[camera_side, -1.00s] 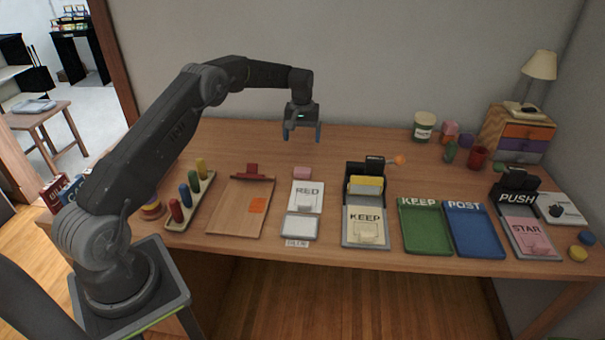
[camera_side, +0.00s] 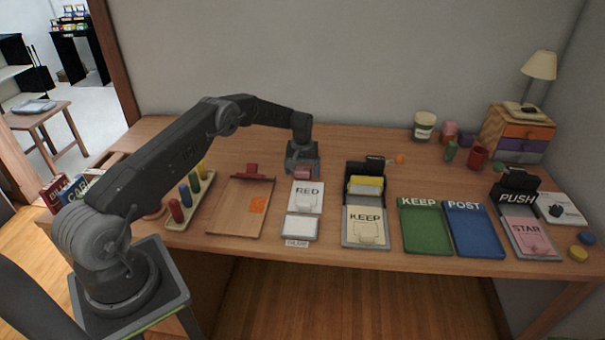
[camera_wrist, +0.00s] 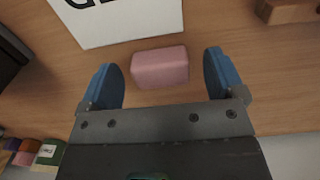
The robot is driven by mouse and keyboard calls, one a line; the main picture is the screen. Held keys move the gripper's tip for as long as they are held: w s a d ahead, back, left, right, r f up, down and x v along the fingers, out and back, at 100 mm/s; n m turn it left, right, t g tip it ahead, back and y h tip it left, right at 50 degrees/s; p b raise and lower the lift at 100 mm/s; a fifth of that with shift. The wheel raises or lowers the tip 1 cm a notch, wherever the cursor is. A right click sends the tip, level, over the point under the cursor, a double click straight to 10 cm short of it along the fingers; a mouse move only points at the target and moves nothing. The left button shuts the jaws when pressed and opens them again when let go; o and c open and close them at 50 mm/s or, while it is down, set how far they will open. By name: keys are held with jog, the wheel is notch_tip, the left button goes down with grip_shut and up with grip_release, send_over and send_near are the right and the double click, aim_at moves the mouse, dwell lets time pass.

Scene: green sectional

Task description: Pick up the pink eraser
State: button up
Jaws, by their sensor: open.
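The pink eraser (camera_wrist: 160,67) is a small pink block on the wooden desk. In the wrist view it lies between the two blue fingertips of my gripper (camera_wrist: 164,82), with a gap on each side. In the side view my gripper (camera_side: 302,170) is low over the desk, right at the eraser (camera_side: 302,173), and partly hides it. The gripper is open and nothing is held.
A clipboard (camera_side: 241,207) is to the left. A black holder with yellow cards (camera_side: 366,186) stands to the right. The desk behind the gripper is clear.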

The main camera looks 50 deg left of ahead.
aim_at(302, 170)
jog(key=shift+f, duration=0.45)
jog(key=c, duration=1)
jog(key=shift+r, duration=0.15)
jog(key=shift+r, duration=0.65)
notch_tip(302, 170, up, 3)
jog(key=shift+a+r, duration=0.1)
jog(key=s+a+r, duration=0.6)
jog(key=s+a, duration=0.1)
jog(key=s, duration=0.2)
jog(key=shift+r, duration=0.15)
